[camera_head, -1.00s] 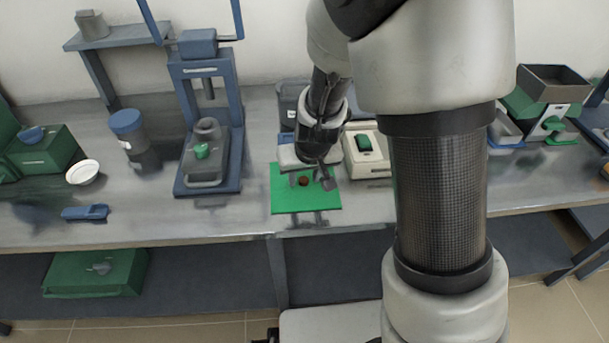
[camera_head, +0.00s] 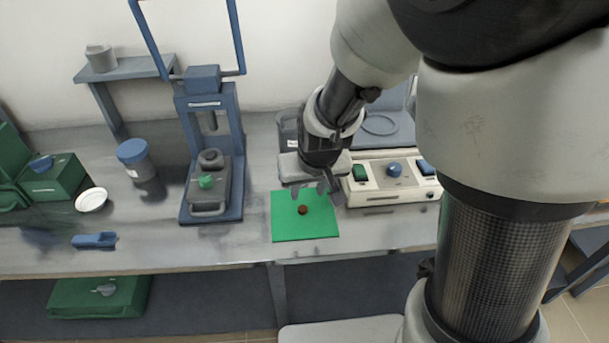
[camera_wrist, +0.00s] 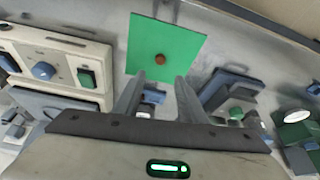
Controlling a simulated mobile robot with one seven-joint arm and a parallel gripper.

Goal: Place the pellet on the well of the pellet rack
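A small reddish-brown round thing, which looks like the pellet (camera_head: 303,210), lies on a flat green mat (camera_head: 286,230) near the table's front. It also shows in the wrist view (camera_wrist: 160,61), beyond my fingertips. My gripper (camera_head: 318,193) is above the mat's back edge, slightly behind and right of the pellet. In the wrist view my two fingers (camera_wrist: 159,80) stand apart with nothing held between them. Their height above the mat is hard to judge. I cannot make out a pellet rack with a well.
A cream control box (camera_head: 376,187) with green and blue knobs stands right of the mat. A blue press (camera_head: 231,138) stands to the left. A white dish (camera_head: 91,199), a blue-lidded jar (camera_head: 139,162) and a small blue item (camera_head: 94,240) are farther left. Table between press and mat is clear.

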